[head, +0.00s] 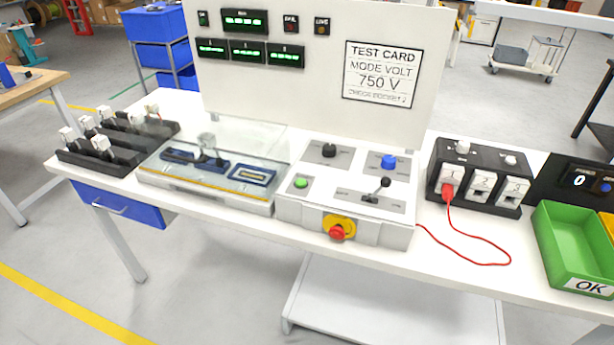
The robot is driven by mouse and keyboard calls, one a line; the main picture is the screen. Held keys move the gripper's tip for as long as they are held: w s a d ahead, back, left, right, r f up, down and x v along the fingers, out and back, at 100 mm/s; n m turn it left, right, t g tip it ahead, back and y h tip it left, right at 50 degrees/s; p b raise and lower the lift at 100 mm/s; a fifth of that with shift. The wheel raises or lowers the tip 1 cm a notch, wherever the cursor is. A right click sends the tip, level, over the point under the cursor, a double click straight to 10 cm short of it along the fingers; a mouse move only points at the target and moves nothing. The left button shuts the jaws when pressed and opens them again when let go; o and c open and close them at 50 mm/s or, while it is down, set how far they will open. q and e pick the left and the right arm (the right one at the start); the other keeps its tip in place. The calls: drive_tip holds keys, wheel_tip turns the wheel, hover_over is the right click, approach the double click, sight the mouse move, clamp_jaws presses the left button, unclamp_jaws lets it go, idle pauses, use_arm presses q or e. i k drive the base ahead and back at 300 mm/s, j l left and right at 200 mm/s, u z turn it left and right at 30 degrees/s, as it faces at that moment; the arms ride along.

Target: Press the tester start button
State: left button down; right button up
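The tester control box (345,195) stands in the middle of the white bench. A green button (301,183) sits on its left top panel, and nothing covers it. The box also has a black knob (329,150), a blue knob (388,161), a black lever (377,189) and a red stop button on a yellow base (338,230) at its front. I cannot read the small labels, so I cannot tell which is marked start. Neither of my grippers is in view.
A clear-lidded fixture (215,165) adjoins the box on the left, with black racks (118,140) beyond. A socket block (478,180) with a red plug and cable, and a green OK bin (575,250), stand right. A display panel with a test card (382,74) rises behind.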

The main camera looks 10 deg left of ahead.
sight(301, 183)
drive_tip(key=i+l+u, duration=0.1)
drive_tip(key=l, duration=0.25)
drive_tip(key=i+l+u, duration=0.1)
drive_tip(key=l, duration=0.3)
drive_tip(key=i+l+u, duration=0.1)
drive_tip(key=i+l, duration=0.15)
drive_tip(key=i+l+u, duration=0.15)
drive_tip(key=l, duration=0.35)
drive_tip(key=l+u, duration=0.1)
drive_tip(key=l, duration=0.3)
